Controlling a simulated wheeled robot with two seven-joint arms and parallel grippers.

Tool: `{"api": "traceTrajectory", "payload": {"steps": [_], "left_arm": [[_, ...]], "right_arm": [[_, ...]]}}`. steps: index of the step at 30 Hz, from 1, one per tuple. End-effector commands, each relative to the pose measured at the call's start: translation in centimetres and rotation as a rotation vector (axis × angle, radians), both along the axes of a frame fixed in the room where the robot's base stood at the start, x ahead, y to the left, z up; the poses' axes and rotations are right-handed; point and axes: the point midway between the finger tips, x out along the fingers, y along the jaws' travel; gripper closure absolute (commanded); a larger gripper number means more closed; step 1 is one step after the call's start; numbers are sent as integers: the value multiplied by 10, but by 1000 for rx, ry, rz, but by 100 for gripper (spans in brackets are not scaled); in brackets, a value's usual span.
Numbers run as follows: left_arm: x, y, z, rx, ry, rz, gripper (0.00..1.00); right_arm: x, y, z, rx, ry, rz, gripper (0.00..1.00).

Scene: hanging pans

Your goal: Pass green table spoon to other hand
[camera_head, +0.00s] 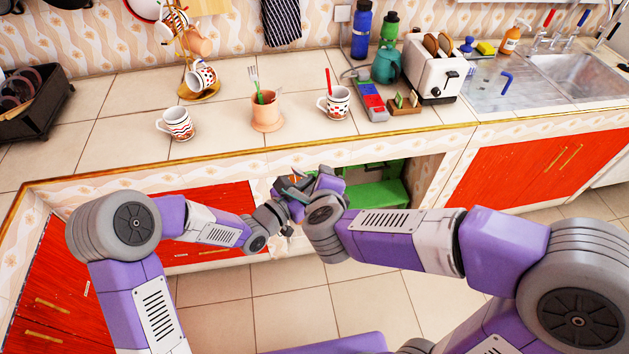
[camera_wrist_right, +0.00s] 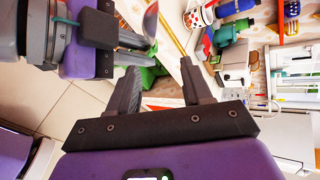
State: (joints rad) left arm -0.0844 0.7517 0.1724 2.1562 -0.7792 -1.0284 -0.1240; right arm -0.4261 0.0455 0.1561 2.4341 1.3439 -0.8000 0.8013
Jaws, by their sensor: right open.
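The green table spoon shows in the right wrist view, its greyish bowl (camera_wrist_right: 151,20) pointing up and a bit of green near the fingertips below it. My left gripper (camera_wrist_right: 140,46) comes in from the upper left there and appears shut on the spoon's handle, most of which is hidden. My right gripper (camera_wrist_right: 158,85) is open and empty, its two fingers pointing toward the spoon and apart from its bowl. In the head view my left gripper (camera_head: 277,207) and right gripper (camera_head: 305,187) are close together and overlap, in front of the counter, so the spoon is hard to make out.
The counter holds a terracotta pot (camera_head: 267,114) with utensils, a patterned mug (camera_head: 177,123), another mug (camera_head: 337,104) with a red-handled utensil, and a toaster (camera_head: 432,70). A green stool (camera_head: 385,190) stands below in the counter's opening. The counter's front edge is close behind the grippers.

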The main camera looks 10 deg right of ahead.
Motion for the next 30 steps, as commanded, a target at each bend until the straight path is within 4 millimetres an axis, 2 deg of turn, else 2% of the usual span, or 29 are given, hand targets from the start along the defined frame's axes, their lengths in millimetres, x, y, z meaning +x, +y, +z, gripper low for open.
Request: {"api": "traceTrajectory", "payload": {"steps": [1,3,7,12,15,17,18,21,25,30], "left_arm": [[0,0,0,0,0,0,100],[0,0,0,0,0,0,100],[0,0,0,0,0,0,100],[0,0,0,0,0,0,100],[0,0,0,0,0,0,100],[0,0,0,0,0,0,100],[0,0,0,0,0,0,100],[0,0,0,0,0,0,100],[0,0,0,0,0,0,100],[0,0,0,0,0,0,100]], "right_arm": [[13,-18,-23,-72,37,12,51],[27,-39,-52,-176,83,55,51],[40,-80,-110,-344,188,153,51],[31,-123,-192,-522,353,345,51],[11,-132,-242,-598,452,518,51],[-6,-129,-270,-628,504,645,51],[-18,-123,-288,-642,531,737,51],[-50,-97,-325,-660,570,979,51],[-91,-59,-356,-654,569,1270,51],[-136,-20,-376,-627,522,1550,51]]}}
